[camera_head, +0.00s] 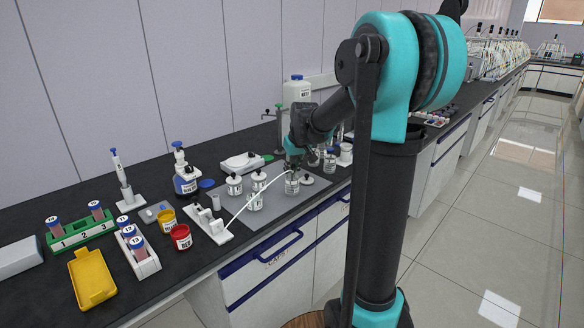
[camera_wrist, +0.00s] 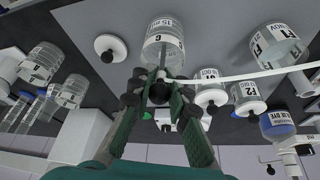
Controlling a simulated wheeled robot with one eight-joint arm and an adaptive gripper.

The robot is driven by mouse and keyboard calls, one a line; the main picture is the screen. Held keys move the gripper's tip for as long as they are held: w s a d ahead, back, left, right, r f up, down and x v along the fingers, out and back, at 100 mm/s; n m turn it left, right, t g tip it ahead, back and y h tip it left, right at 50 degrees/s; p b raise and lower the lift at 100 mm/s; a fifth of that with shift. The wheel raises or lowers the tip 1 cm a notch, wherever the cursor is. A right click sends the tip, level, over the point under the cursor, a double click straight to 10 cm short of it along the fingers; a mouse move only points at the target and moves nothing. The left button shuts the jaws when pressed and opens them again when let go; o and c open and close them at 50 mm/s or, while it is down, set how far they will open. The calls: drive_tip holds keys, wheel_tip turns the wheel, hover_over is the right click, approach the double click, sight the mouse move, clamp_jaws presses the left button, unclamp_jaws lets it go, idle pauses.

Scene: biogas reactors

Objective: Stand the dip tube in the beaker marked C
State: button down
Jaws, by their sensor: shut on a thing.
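My gripper (camera_head: 293,160) is over the front of the grey mat, above a clear labelled beaker (camera_head: 292,187). In the wrist view, my gripper (camera_wrist: 160,88) is shut on the thin dip tube (camera_wrist: 162,58), whose end reaches toward the same beaker (camera_wrist: 164,34). I cannot tell whether the tube's end is inside it or only over its mouth. The label on this beaker is partly readable, and its letter is not certain. A white hose (camera_head: 243,206) runs from the gripper to the white holder (camera_head: 212,226); it also crosses the wrist view (camera_wrist: 255,74).
A white lid with a black knob (camera_head: 307,180) lies beside the beaker. Several stoppered vessels (camera_head: 234,185) stand on the mat (camera_head: 293,211). More labelled beakers (camera_head: 330,160) stand to the right. Red (camera_head: 181,238) and yellow jars (camera_head: 167,218) and racks are left.

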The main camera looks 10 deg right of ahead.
drive_tip(key=c, duration=1.4)
unclamp_jaws()
drive_tip(key=shift+o, duration=0.4)
drive_tip(key=o, duration=0.4)
drive_tip(key=shift+o, duration=0.2)
drive_tip(key=shift+r, duration=0.15)
drive_tip(key=shift+r, duration=3.35)
drive_tip(key=s+d+f+m, duration=0.1)
drive_tip(key=s+f, duration=0.5)
drive_tip(key=s, duration=0.4)
drive_tip(key=s+d+f, duration=0.1)
drive_tip(key=s+f, duration=0.6)
drive_tip(key=s, duration=0.3)
drive_tip(key=s+d+f+m+h, duration=0.1)
drive_tip(key=s+d+f, duration=0.1)
drive_tip(key=s+f, duration=0.5)
drive_tip(key=s, duration=0.3)
drive_tip(key=shift+s+m, duration=0.3)
